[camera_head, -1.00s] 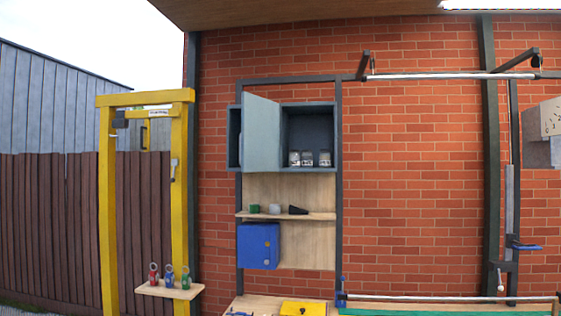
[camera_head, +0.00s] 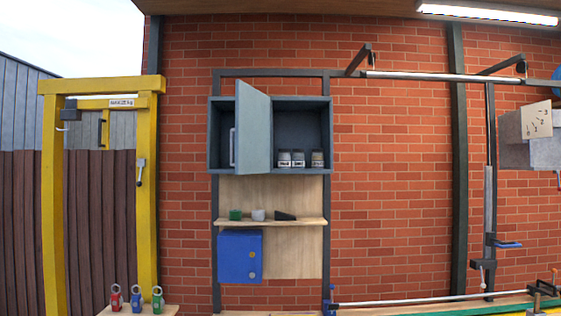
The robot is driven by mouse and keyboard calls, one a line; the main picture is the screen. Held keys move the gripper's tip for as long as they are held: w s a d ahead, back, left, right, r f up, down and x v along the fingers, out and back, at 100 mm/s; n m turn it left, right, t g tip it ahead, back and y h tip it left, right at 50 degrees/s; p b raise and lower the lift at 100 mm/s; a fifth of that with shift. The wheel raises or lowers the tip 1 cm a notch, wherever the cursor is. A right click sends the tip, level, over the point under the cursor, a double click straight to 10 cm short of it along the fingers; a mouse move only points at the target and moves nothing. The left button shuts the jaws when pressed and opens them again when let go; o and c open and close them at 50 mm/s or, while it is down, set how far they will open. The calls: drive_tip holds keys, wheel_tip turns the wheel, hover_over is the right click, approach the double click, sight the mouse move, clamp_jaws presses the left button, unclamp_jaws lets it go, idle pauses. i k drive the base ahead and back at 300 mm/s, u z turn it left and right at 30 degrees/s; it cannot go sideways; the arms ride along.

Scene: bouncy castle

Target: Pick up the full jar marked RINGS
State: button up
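Three small jars stand side by side on the floor of the grey-blue wall cabinet (camera_head: 318,105), in its open right part. They are the left jar (camera_head: 284,159), the middle jar (camera_head: 298,159) and the right jar (camera_head: 317,159). Each has a pale label band, too small to read, so I cannot tell which is marked RINGS or which is full. The right jar looks browner above its label; the other two look greyish. The cabinet door (camera_head: 254,127) stands swung out in front of the left part. My gripper is not in view.
Below the cabinet, a wooden shelf (camera_head: 240,223) holds a green block (camera_head: 235,215), a grey cup-like thing (camera_head: 258,215) and a black wedge (camera_head: 285,216). A blue box (camera_head: 240,256) hangs under it. A yellow frame (camera_head: 52,200) stands left; a metal bar (camera_head: 420,76) runs right.

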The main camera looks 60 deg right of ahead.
sight(284, 157)
drive_tip(key=z, duration=0.55)
drive_tip(key=i, duration=1.05)
drive_tip(key=z, duration=0.6)
